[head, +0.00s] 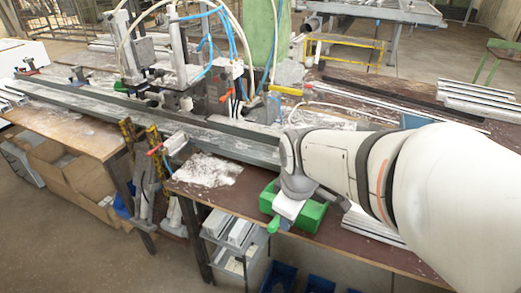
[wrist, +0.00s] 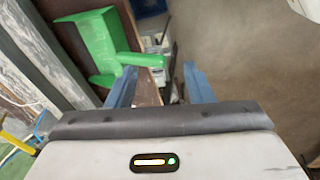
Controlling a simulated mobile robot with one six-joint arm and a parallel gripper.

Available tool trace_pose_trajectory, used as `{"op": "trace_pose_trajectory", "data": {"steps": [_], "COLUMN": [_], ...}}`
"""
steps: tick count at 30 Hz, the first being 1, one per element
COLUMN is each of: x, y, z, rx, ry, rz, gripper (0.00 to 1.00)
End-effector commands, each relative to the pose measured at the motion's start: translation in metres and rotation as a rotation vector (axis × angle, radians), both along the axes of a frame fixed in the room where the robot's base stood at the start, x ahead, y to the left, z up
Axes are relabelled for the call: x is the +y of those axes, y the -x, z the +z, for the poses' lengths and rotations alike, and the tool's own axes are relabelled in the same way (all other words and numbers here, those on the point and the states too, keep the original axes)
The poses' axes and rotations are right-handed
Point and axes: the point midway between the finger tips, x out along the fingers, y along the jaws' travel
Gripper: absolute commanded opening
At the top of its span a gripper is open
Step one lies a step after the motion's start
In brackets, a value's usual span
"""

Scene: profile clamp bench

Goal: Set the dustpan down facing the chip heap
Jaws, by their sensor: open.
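The green dustpan (head: 312,216) lies on the brown bench top near its front edge, partly hidden by my arm in the head view. It also shows in the wrist view (wrist: 98,38), its handle (wrist: 143,59) pointing right towards the space between my fingertips. My gripper (wrist: 158,72) is open, with its two blue fingers apart. The handle's end appears between or just beyond the tips; I cannot tell whether they touch. In the head view the handle (head: 273,225) sticks out at the bench's front edge. The chip heap (head: 207,170) is a whitish pile left of the dustpan.
A long grey profile (head: 230,142) runs along the bench behind the heap, with clamps and blue hoses (head: 233,40) above it. Brushes with yellow-black handles (head: 153,145) hang left of the heap. Blue bins (head: 279,276) sit below. Bare bench lies between heap and dustpan.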

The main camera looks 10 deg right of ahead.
Motion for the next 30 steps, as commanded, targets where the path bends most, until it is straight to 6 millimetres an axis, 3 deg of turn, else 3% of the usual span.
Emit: {"op": "trace_pose_trajectory", "data": {"steps": [9, 15, 21, 30], "x": [0.005, 0.009, 0.011, 0.012], "y": [-0.053, -0.075, -0.084, -0.085], "z": [-0.024, -0.041, -0.051, -0.052], "rx": [0.110, 0.159, 0.180, 0.181], "ry": [0.197, 0.270, 0.300, 0.304], "rz": [0.926, 1.382, 1.591, 1.618], "gripper": [0.47, 0.47, 0.47, 0.47]}}
